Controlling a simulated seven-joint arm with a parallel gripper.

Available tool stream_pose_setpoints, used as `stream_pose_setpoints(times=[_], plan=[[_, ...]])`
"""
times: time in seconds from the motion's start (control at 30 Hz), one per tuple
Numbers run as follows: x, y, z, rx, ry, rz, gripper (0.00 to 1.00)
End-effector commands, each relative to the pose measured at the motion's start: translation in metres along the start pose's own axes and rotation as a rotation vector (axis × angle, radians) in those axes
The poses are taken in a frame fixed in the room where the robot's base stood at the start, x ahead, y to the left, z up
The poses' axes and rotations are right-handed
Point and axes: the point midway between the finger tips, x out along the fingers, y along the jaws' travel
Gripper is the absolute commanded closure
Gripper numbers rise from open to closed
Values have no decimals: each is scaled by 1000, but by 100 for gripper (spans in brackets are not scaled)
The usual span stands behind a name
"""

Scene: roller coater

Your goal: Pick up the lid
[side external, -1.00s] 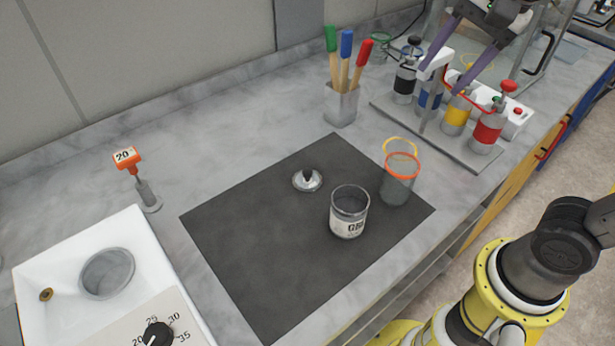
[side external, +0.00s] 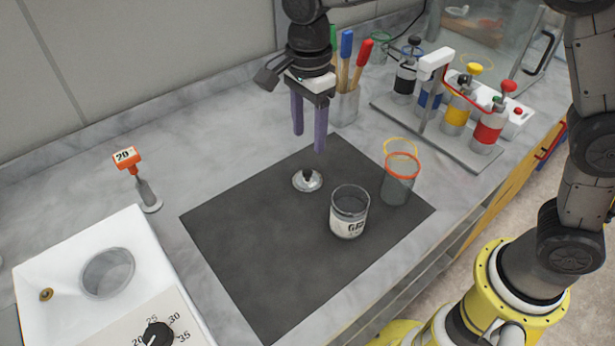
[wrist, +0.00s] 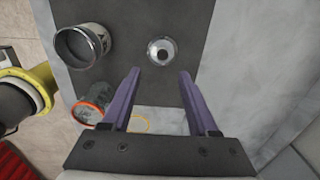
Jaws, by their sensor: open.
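The lid (side external: 307,181) is a small round silver disc with a black knob, lying flat on the dark mat (side external: 262,240). It also shows in the wrist view (wrist: 161,51), just beyond and between the fingertips. My gripper (side external: 309,141) has two purple fingers pointing down, open and empty. It hangs above the lid and is apart from it; in the wrist view the fingers (wrist: 160,72) are spread on either side with nothing between them. An open, labelled metal can (side external: 348,226) stands upright on the mat beside the lid and also shows in the wrist view (wrist: 80,46).
A clear cup with an orange rim (side external: 399,184) stands near the can at the mat's right. A holder with coloured-handled tools (side external: 346,106) is behind my gripper. A rack of coloured bottles (side external: 455,118) stands at the back right. The mat's front left is clear.

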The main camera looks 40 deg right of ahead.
Motion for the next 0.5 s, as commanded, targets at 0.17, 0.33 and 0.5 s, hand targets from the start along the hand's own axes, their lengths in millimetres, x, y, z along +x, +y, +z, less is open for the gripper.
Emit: stream_pose_setpoints(times=[0.17,0.33,0.5], plan=[[31,0,-1,0,1,3,40],[42,0,-1,0,0,0,40],[59,-2,-1,1,1,3,40]])
